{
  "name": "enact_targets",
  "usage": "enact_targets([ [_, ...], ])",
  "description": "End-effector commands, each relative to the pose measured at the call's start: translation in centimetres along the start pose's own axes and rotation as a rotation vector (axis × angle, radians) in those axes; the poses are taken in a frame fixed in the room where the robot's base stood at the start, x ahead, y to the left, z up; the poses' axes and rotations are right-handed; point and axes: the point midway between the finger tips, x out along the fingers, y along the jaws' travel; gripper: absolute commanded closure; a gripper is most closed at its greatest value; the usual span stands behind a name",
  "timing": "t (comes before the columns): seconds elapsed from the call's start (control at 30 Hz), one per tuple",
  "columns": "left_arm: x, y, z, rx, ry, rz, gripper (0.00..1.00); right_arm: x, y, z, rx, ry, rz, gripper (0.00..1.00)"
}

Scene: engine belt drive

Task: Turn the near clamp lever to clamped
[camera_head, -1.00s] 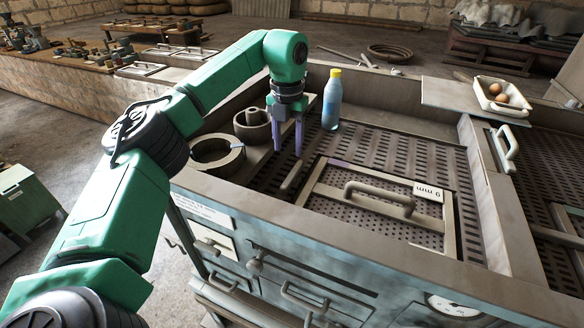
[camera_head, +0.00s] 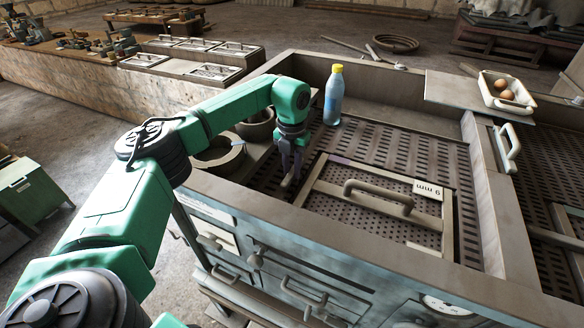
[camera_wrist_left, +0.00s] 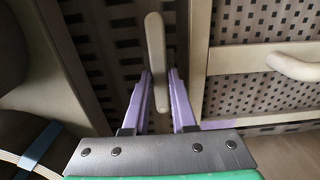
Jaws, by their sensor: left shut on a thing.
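The clamp lever (camera_wrist_left: 155,45) is a short, pale, round-ended bar that stands between my purple fingers in the left wrist view. In the head view only a small part of the lever (camera_head: 286,183) shows below the fingertips. My left gripper (camera_head: 291,170) reaches down at the left edge of the framed screen panel (camera_head: 330,204). It is shut on the lever, with one finger (camera_wrist_left: 140,100) on each side of it. Whether the lever stands at its clamped position cannot be told. My right gripper is not in view.
A blue bottle with a yellow cap (camera_head: 333,97) stands behind my gripper. Two round ring-shaped parts, including the nearer ring (camera_head: 217,157), sit to its left. The panel's raised handle (camera_head: 378,198) is close on the right. A white tray of eggs (camera_head: 506,97) stands at the back right.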

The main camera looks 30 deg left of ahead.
Motion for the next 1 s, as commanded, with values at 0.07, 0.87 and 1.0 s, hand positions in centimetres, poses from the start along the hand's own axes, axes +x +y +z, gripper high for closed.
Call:
enact_targets([
  [0.07,-0.04,0.00,0.04,0.004,-0.002,0.000,1.00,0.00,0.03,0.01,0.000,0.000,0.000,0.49],
  [0.87,-0.14,0.31,0.17,0.499,-0.002,-0.001,1.00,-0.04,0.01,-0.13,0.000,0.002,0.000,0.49],
  [1.0,-0.17,0.37,0.24,0.632,-0.003,-0.001,1.00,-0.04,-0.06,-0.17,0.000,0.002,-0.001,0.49],
])
